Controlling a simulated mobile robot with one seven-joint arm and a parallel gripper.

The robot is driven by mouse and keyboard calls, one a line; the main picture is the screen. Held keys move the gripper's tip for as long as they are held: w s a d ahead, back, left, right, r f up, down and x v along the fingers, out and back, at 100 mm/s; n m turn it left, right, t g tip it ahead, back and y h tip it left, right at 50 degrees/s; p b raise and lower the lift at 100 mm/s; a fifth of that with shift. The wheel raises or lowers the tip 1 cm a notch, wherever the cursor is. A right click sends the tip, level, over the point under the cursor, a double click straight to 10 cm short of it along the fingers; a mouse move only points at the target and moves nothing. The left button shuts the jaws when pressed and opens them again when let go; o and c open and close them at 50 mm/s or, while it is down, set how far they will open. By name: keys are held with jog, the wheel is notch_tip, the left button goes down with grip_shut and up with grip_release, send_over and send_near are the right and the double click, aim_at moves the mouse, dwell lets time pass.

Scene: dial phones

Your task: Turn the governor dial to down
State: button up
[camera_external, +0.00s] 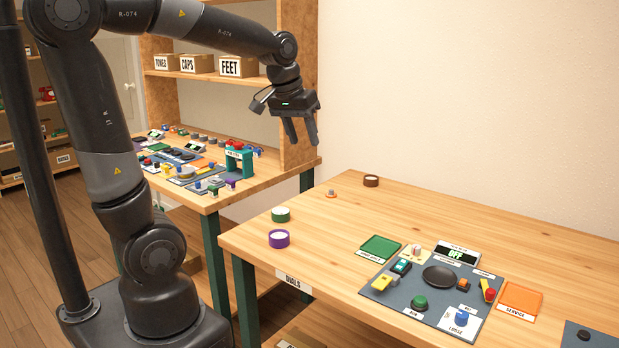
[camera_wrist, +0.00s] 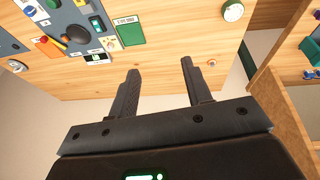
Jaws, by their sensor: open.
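A grey-blue control panel (camera_external: 386,297) lies on the near table, with a black round disc (camera_external: 441,277), a green knob (camera_external: 420,302), a blue knob (camera_external: 461,318) on a white plate, and small yellow and red-yellow levers. A display (camera_external: 457,254) behind the disc reads OFF. I cannot tell which control is the governor dial; most labels are too small to read. My gripper (camera_external: 303,142) is open and empty, high above the table's back left, apart from the panel. In the wrist view, my fingers (camera_wrist: 160,67) are spread and the panel (camera_wrist: 62,15) shows at upper left.
A green tray (camera_external: 380,246) and an orange tray (camera_external: 521,297) flank the panel. Green-sided (camera_external: 281,214), purple-sided (camera_external: 279,239) and brown (camera_external: 371,180) round pieces stand on the table's left part. Another bench (camera_external: 200,201) and a wooden shelf (camera_external: 297,80) stand behind. The table's back right is clear.

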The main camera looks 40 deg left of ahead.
jog(key=w+d+f+g, duration=0.1)
jog(key=w+d+f, duration=0.2)
jog(key=w+d, duration=0.4)
jog(key=n+g+y, duration=0.1)
jog(key=n+g, duration=0.1)
send_near(417, 246)
notch_tip(417, 246, down, 9)
jog(key=shift+f, duration=0.1)
jog(key=shift+c, duration=0.5)
grip_shut()
